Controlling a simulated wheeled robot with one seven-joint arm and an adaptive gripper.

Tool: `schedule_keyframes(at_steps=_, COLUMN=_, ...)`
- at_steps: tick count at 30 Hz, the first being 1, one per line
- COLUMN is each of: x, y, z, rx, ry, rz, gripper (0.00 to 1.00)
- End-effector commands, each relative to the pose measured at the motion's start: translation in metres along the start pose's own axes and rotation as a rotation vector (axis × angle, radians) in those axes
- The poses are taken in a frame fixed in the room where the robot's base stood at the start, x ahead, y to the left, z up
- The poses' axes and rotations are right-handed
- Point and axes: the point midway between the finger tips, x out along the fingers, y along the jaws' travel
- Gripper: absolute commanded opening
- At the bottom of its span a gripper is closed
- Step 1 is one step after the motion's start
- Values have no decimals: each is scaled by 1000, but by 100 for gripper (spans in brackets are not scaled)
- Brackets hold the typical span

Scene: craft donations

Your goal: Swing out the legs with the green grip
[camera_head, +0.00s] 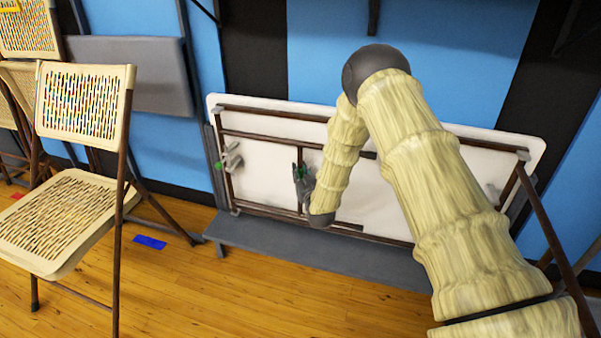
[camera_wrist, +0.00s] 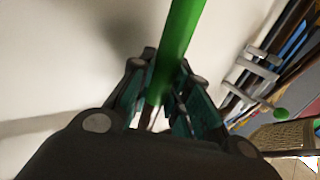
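A folding table (camera_head: 270,185) stands on its long edge with its pale underside facing me and its brown legs folded against it. The green grip (camera_head: 300,170) is near the middle of the underside, beside a leg frame (camera_head: 302,155). My gripper (camera_head: 304,180) is at this grip. In the wrist view, the green grip (camera_wrist: 180,35) runs as a bar between the two fingers of my gripper (camera_wrist: 168,75). The teal pads are close against it on both sides, and the gripper looks shut on it. My forearm hides the table's right middle part.
A grey bracket (camera_head: 232,157) with a small green part is left on the underside. A low grey ledge (camera_head: 300,250) runs below the table. A tan folding chair (camera_head: 75,205) stands at the left. The wooden floor (camera_head: 190,290) is clear in front.

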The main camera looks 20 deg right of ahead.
Motion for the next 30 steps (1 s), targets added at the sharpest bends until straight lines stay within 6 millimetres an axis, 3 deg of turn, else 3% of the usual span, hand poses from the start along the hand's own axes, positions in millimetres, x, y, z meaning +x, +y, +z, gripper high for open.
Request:
schedule_keyframes(at_steps=11, x=-2, y=-1, z=0, rx=0, ry=0, rz=7, gripper=0)
schedule_keyframes(at_steps=20, x=-25, y=-12, z=-1, rx=2, ry=-3, rz=100, gripper=0)
schedule_keyframes(at_steps=23, x=-37, y=-23, z=-2, rx=3, ry=-3, rz=157, gripper=0)
schedule_keyframes(at_steps=30, x=-59, y=-75, z=-1, rx=2, ry=-2, rz=290, gripper=0)
